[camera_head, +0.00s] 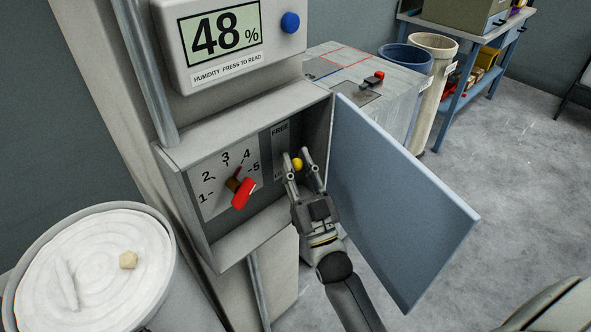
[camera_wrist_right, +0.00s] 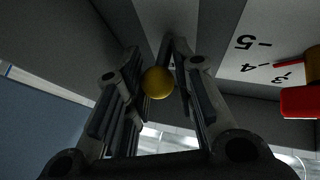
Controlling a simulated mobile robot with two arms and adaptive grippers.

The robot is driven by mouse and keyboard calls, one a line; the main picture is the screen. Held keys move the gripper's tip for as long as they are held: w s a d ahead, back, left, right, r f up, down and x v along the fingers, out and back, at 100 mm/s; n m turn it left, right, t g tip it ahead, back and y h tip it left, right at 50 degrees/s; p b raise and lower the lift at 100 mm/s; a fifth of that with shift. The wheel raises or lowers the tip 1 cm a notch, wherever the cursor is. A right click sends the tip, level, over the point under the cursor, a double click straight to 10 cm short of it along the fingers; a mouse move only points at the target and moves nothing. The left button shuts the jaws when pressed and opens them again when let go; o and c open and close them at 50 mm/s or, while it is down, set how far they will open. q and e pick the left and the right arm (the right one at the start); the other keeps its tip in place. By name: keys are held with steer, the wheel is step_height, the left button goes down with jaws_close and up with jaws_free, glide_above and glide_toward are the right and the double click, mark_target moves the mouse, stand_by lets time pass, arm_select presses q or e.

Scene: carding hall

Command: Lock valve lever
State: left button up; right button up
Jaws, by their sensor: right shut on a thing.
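A wall box stands open, with a dial plate (camera_head: 215,187) numbered 1 to 5 inside. A red valve lever (camera_head: 243,193) is on the dial, and a thin red mark shows near 4. The red lever also shows at the right edge of the right wrist view (camera_wrist_right: 299,101). Right of the dial is a grey strip marked FREE (camera_head: 280,133) at its top; its lower label is mostly hidden by my gripper. My right gripper (camera_head: 300,164) is shut on a small yellow ball knob (camera_head: 297,163), which sits between its fingertips (camera_wrist_right: 158,83) in front of this strip. My left gripper is not in view.
The box's blue-grey door (camera_head: 395,195) hangs open just right of my right arm. A humidity display (camera_head: 222,35) with a blue button (camera_head: 290,22) is above the box. A white-filled can (camera_head: 95,265) stands at lower left. A blue shelf bench (camera_head: 470,75) is at the back right.

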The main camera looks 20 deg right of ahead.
steer(key=shift+d+r, duration=0.1)
steer(key=shift+d, duration=0.05)
steer(key=o, duration=1)
steer(key=shift+d, duration=0.1)
steer(key=shift+s+f, duration=0.3)
steer(key=shift+f, duration=0.1)
steer(key=v, duration=1.1)
steer(key=shift+s, duration=0.1)
